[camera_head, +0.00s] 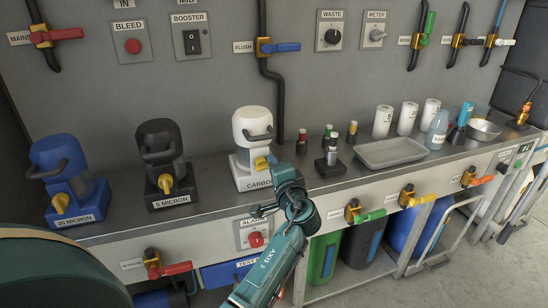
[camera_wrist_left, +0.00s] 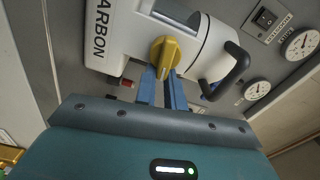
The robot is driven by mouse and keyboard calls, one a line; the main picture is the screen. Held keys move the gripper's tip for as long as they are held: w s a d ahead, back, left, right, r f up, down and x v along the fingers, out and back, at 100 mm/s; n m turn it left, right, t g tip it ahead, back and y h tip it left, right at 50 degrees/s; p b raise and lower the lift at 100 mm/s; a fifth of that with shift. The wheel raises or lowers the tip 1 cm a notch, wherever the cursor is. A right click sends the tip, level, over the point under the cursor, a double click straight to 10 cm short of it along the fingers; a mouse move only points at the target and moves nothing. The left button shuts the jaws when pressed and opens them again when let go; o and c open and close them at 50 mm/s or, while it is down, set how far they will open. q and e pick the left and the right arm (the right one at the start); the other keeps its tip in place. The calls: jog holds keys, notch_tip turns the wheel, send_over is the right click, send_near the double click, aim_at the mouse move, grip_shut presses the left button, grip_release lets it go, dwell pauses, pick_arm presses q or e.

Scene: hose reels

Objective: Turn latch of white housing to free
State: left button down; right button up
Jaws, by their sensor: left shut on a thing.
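The white housing (camera_head: 253,135) labelled CARBON stands on the bench in the middle of the head view, with a black loop handle on its front. Its yellow latch (camera_head: 261,163) sits low on the front. In the left wrist view the latch (camera_wrist_left: 163,53) is a yellow knob with a raised grip, and the housing (camera_wrist_left: 205,62) fills the top. My left gripper (camera_wrist_left: 162,78) has its two blue fingers on either side of the latch grip, shut on it. In the head view my left gripper (camera_head: 275,165) partly hides the latch's right side. My right gripper is not in view.
A black housing (camera_head: 160,142) and a blue housing (camera_head: 60,160) stand to the left, each with a yellow latch. Small bottles (camera_head: 331,155) and a grey tray (camera_head: 391,153) stand to the right. A red ALARM button (camera_head: 256,240) is on the bench front below.

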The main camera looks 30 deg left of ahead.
pick_arm(q)
jog(key=shift+s+a+f+m+p, duration=0.25)
jog(key=shift+a+f+m+p, duration=0.25)
jog(key=shift+m, duration=0.4)
jog(key=c, duration=1.2)
grip_release()
jog(key=shift+s+r, duration=0.1)
jog(key=shift+r, duration=0.05)
jog(key=shift+d+r, duration=0.1)
jog(key=shift+d, duration=0.05)
